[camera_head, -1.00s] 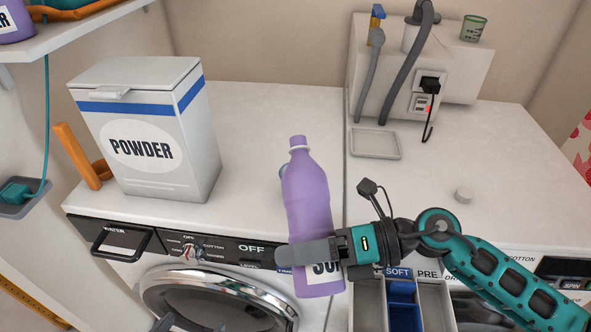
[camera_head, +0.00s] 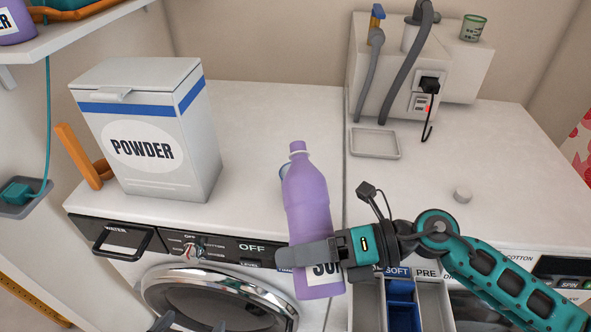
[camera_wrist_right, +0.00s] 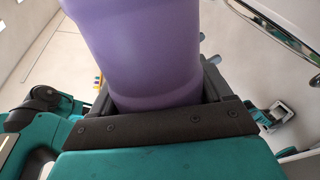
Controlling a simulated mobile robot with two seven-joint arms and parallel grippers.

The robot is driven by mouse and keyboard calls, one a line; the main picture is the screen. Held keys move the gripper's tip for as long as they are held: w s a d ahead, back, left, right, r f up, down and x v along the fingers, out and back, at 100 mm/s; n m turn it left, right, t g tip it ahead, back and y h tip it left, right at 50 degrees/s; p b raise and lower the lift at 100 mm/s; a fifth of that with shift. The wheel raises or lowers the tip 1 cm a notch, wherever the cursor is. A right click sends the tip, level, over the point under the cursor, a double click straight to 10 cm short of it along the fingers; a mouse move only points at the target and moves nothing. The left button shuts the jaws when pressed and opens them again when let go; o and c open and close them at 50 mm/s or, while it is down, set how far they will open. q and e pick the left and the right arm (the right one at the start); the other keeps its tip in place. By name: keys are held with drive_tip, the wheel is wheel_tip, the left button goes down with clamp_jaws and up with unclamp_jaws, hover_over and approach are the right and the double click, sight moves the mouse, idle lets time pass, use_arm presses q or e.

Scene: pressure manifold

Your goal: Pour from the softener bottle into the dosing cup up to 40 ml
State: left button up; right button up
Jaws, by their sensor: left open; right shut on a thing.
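The purple softener bottle (camera_head: 308,205) is nearly upright, tilted slightly, over the front edge of the left machine. My right gripper (camera_head: 308,252) is shut around its lower part, partly covering the label. The bottle also fills the upper middle of the right wrist view (camera_wrist_right: 145,45). A small bluish rim (camera_head: 284,170) peeks out behind the bottle; I cannot tell whether it is the dosing cup. A clear cup with green marking (camera_head: 473,28) stands at the back right. My left gripper (camera_head: 192,325) is open at the bottom edge, mostly cut off.
A POWDER box (camera_head: 150,140) and an orange scoop-like thing (camera_head: 80,155) stand on the left. An open drawer (camera_head: 403,305) is below the right gripper.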

drive_tip(key=shift+s+f+m+g+p, duration=0.1)
drive_tip(key=shift+s+m+g+p, duration=0.2)
drive_tip(key=shift+m+p, duration=0.2)
idle(1.3)
drive_tip(key=shift+w+m+g+p, duration=0.15)
drive_tip(key=shift+m+g+p, duration=0.15)
drive_tip(key=shift+m+p, duration=0.5)
idle(1.6)
drive_tip(key=shift+r+p, duration=0.4)
drive_tip(key=shift+p, duration=0.45)
idle(0.9)
